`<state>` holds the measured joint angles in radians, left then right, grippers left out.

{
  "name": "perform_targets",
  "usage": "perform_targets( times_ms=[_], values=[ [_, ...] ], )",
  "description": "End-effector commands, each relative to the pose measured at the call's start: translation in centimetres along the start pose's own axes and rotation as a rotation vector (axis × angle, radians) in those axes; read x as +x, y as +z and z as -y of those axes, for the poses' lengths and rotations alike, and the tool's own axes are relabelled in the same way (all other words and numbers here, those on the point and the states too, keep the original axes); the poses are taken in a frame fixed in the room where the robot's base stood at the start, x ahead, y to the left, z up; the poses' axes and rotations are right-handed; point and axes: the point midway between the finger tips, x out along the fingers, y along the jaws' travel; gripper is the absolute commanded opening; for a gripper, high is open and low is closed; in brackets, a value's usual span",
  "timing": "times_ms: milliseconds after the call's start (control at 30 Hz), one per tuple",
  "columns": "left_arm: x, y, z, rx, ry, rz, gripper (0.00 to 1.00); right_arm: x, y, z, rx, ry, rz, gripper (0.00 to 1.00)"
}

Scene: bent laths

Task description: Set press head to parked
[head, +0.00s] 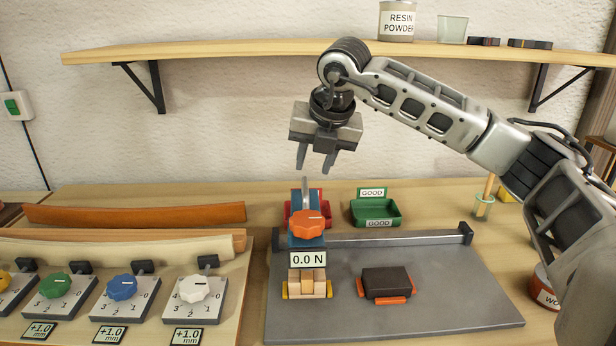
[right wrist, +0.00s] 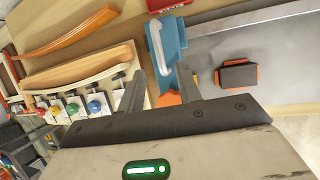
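The press head (head: 299,241) is a blue body with an orange knob (head: 308,224) and a display reading 0.0 N. It stands at the left end of the grey rail (head: 390,239), over a small light wooden block (head: 307,286) between yellow pieces. A pale grey handle (head: 305,192) rises from its top. My right gripper (head: 316,162) is open and empty above the handle, apart from it. In the right wrist view, the blue press head (right wrist: 178,42) and handle (right wrist: 158,48) lie beyond my open fingers (right wrist: 160,95). My left gripper is out of view.
A dark block with orange edges (head: 386,282) lies on the grey base plate (head: 440,300). Green (head: 376,212) and red (head: 294,216) trays stand behind the rail. Several knob units and bent laths (head: 135,213) fill the left. A shelf (head: 230,50) hangs behind my arm.

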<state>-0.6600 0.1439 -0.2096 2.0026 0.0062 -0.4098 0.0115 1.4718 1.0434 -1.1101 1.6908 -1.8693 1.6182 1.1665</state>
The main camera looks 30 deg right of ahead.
Motion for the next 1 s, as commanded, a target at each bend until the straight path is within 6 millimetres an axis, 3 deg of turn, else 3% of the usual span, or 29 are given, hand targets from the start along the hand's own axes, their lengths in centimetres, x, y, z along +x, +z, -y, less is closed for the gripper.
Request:
perform_targets(
  times_ms=[100,300,733,867,1000],
  values=[
    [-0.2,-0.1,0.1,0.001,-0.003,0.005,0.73,2.4,0.0,0.0,0.000,-0.003,-0.003,0.34],
    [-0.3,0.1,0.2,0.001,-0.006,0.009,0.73,5.1,0.0,-0.1,-0.002,0.000,-0.002,0.34],
    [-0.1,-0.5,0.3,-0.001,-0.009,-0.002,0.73,6.1,0.0,-0.1,-0.002,0.001,0.000,0.34],
    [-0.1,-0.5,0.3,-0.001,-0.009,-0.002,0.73,6.0,0.0,-0.1,-0.002,0.001,0.000,0.00],
    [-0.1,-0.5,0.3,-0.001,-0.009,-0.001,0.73,6.0,0.0,-0.1,-0.002,0.001,0.000,0.00]
  ],
)
